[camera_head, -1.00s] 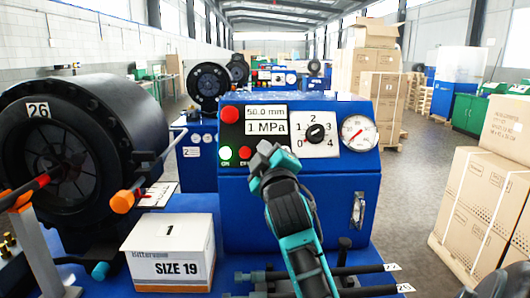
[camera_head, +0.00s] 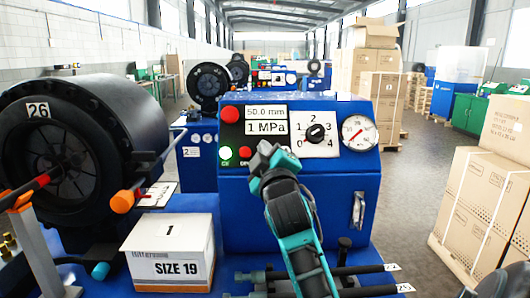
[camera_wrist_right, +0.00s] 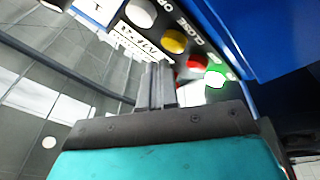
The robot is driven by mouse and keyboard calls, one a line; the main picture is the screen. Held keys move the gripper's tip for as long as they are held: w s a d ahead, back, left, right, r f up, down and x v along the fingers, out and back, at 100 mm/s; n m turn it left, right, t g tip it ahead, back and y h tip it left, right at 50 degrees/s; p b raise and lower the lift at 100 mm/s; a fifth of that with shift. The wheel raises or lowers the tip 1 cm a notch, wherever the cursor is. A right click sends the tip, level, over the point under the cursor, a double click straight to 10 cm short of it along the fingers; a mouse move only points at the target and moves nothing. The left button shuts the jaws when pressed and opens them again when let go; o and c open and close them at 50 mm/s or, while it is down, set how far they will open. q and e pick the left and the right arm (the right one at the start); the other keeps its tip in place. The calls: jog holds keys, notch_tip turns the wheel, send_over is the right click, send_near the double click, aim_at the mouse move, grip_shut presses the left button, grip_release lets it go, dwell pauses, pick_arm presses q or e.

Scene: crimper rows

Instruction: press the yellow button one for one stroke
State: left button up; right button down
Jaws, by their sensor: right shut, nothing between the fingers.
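The yellow button (camera_wrist_right: 174,40) shows in the right wrist view, between a white button (camera_wrist_right: 141,12) and a red button (camera_wrist_right: 195,63) on the control panel. In the head view my right gripper (camera_head: 266,152) is in front of the panel's button row and hides the yellow button. Its fingers are shut and empty. In the right wrist view the fingertips (camera_wrist_right: 157,68) appear just below the yellow button in the picture; I cannot tell the exact gap. My left gripper is not in view.
A lit green button (camera_head: 225,153) ends the row. Above are a display reading 1 MPa (camera_head: 267,127), a selector knob (camera_head: 316,132) and a gauge (camera_head: 359,132). The black crimper head (camera_head: 120,130) and SIZE 19 box (camera_head: 168,250) stand left. Cartons (camera_head: 480,205) stand right.

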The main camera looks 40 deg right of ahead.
jog(key=shift+w+d+f, duration=0.2)
jog(key=shift+w+d, duration=0.05)
dwell(0.3)
jog(key=shift+w+d+f, duration=0.25)
jog(key=shift+w+f, duration=0.05)
dwell(0.8)
dwell(0.3)
jog(key=shift+s+a+r+p, duration=0.5)
jog(key=shift+s+p, duration=0.1)
jog(key=shift+p, duration=0.05)
